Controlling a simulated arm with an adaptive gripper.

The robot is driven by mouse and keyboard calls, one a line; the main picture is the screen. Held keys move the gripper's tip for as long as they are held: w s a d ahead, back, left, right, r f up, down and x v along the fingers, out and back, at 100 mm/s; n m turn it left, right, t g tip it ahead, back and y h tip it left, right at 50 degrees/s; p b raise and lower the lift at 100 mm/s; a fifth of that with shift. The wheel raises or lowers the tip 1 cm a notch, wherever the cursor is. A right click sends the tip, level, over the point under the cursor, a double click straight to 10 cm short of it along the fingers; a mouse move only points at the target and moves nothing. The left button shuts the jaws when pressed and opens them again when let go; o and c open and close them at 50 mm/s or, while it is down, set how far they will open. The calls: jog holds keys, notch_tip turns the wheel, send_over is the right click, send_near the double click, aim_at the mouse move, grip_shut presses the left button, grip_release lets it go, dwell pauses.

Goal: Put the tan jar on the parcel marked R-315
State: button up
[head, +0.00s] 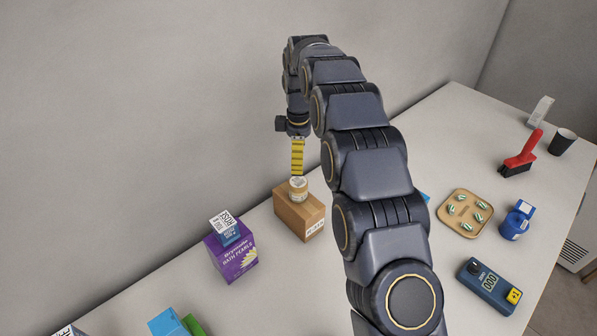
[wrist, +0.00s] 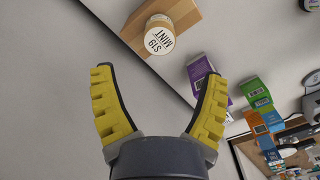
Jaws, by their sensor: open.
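The tan jar (head: 298,188) stands upright on top of the brown cardboard parcel (head: 296,216), near the parcel's back part. The parcel's front label is small but appears to read R-315. In the wrist view the jar's round white lid (wrist: 160,38) reads "61S MINT", and the parcel (wrist: 186,14) is behind it. My gripper (head: 298,172) is above the jar in the head view. In the wrist view its yellow fingers (wrist: 160,82) are spread apart, with nothing between them, and the jar is beyond the fingertips.
A purple bath pearls box (head: 232,258) with a blue-and-white box (head: 225,228) on it stands left of the parcel. A wooden tray (head: 448,222) of capsules, a blue meter (head: 488,287), a red brush (head: 521,155) and a black cup (head: 562,141) are at right. The wall runs behind the counter.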

jog(key=shift+r, duration=0.9)
jog(key=shift+r, duration=0.1)
jog(key=s+d+r+m, duration=0.5)
jog(key=s, duration=0.4)
jog(key=s+d+r+m, duration=0.4)
jog(key=s, duration=0.5)
jog(key=s+d+f+m, duration=0.1)
jog(key=s+m, duration=0.3)
jog(key=s, duration=0.7)
jog(key=s+d+f+m+g, duration=0.1)
jog(key=s+d+m, duration=0.2)
jog(key=s, duration=0.8)
jog(key=shift+d+f+m+g, duration=0.15)
jog(key=shift+d+m+g, duration=0.2)
jog(key=shift+m, duration=0.75)
